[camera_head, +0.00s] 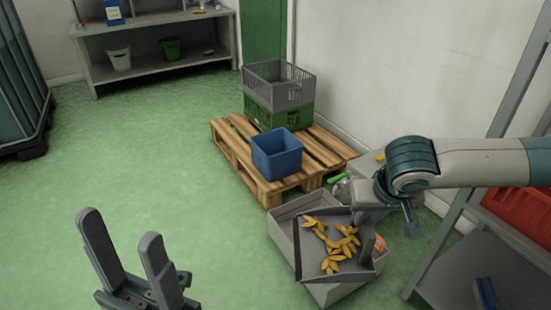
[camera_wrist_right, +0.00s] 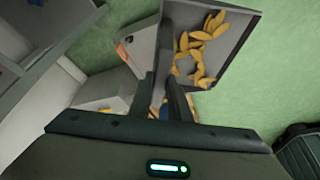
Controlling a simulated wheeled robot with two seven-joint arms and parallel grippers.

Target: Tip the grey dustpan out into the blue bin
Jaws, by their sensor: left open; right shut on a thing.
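The grey dustpan (camera_head: 311,257) holds several yellow-orange leaf-like pieces (camera_head: 343,243). It looks roughly level, over a grey open box in the head view. My right gripper (camera_head: 368,203) is shut on the dustpan's handle. The dustpan (camera_wrist_right: 236,52) and its pieces (camera_wrist_right: 208,35) also show in the right wrist view, beyond the fingers (camera_wrist_right: 170,98). The blue bin (camera_head: 277,160) stands upright on a wooden pallet, behind and left of the dustpan; no pieces show inside it. My left gripper (camera_head: 121,230) is open and empty at the lower left, far from both.
The grey box (camera_head: 284,222) stands below the dustpan, near the pallet (camera_head: 237,148). Stacked grey and green crates (camera_head: 279,92) stand behind the blue bin. A shelf rack with a red crate (camera_head: 517,215) is at the right.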

